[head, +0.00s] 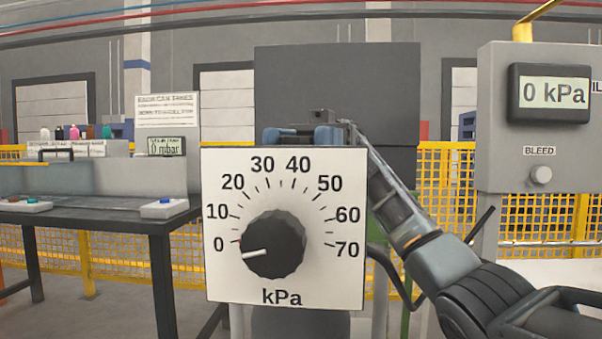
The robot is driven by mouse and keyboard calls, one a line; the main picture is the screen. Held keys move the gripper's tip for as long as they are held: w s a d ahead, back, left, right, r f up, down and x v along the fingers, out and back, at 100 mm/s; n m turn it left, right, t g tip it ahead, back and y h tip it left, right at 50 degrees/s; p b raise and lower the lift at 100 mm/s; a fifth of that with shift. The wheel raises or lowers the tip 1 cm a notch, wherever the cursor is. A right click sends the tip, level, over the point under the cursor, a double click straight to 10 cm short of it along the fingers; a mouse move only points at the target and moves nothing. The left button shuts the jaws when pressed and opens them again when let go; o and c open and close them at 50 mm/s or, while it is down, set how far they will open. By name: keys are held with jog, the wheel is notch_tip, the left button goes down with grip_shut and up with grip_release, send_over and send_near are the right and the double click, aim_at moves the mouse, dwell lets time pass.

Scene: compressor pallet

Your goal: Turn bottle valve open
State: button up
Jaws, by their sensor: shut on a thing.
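A white dial panel (335,280) marked 0 to 70 kPa fills the middle of the head view. Its black knob (274,245) has a white pointer near 0. My arm reaches from the lower right to behind the panel's top edge. My gripper (305,136) shows only in part there, as blue-grey pieces just above that edge. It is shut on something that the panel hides. I cannot make out the bottle valve; its place behind the panel is covered.
A grey box (493,140) at right carries a display (553,93) reading 0 kPa and a BLEED knob (541,175). A dark bench (100,215) at left holds a unit whose display (165,146) reads 0 mbar. Yellow mesh fence (445,200) runs behind.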

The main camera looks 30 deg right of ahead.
jog(key=shift+f+n+g+h+b, duration=0.1)
jog(key=shift+n+g+h+b, duration=0.45)
jog(key=shift+b, duration=0.55)
jog(key=o, duration=1)
jog(key=shift+c, duration=0.2)
jog(key=m+t+y+p, duration=0.1)
jog(key=p, duration=0.3)
jog(key=shift+r, duration=0.4)
jog(key=m+t+y+p, duration=0.2)
jog(key=m+t+p, duration=0.1)
jog(key=p, duration=0.5)
jog(key=shift+t+p, duration=0.4)
jog(key=shift+t, duration=0.05)
